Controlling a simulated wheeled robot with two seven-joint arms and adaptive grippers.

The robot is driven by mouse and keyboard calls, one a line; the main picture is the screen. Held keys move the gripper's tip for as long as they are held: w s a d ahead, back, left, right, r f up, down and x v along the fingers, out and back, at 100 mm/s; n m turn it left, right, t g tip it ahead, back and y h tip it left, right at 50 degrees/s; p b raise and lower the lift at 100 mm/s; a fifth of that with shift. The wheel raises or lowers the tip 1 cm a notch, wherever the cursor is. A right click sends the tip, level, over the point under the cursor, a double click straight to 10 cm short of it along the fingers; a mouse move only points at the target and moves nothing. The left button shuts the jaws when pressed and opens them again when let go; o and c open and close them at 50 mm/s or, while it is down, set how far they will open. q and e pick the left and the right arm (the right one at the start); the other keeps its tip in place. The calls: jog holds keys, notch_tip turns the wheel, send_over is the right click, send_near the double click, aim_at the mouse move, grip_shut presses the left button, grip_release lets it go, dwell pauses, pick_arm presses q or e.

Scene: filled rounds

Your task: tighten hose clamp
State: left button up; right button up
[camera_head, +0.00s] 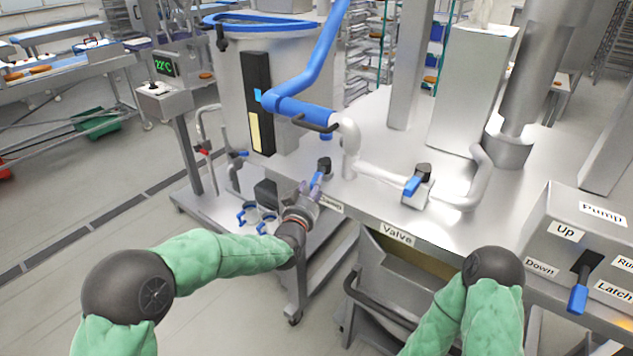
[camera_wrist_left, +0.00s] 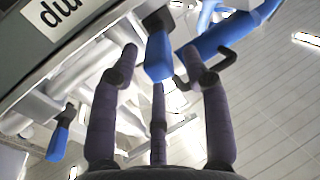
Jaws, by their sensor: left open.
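A lever with a blue handle (camera_head: 317,180) and a black top stands at the near edge of the steel table, beside a partly covered label ending in "amp". My left gripper (camera_head: 309,190) is open just in front of it. In the left wrist view the blue handle (camera_wrist_left: 158,57) shows among the three spread fingers (camera_wrist_left: 163,75); I cannot tell whether any touches it. The blue hose (camera_head: 305,107) meets the white pipe (camera_head: 350,140) above, with a black bar (camera_head: 315,124) at the joint. My right arm shows at lower right, but its gripper is not in view.
A second blue-handled lever (camera_head: 412,186) stands to the right above the "Valve" label (camera_head: 397,235). A control box (camera_head: 590,240) with a blue-tipped lever is at far right. A steel tank (camera_head: 228,85) stands behind left. Open floor lies to the left.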

aim_at(321, 172)
pick_arm(q)
jog(key=shift+x, duration=2.05)
jog(key=shift+r, duration=0.1)
grip_shut()
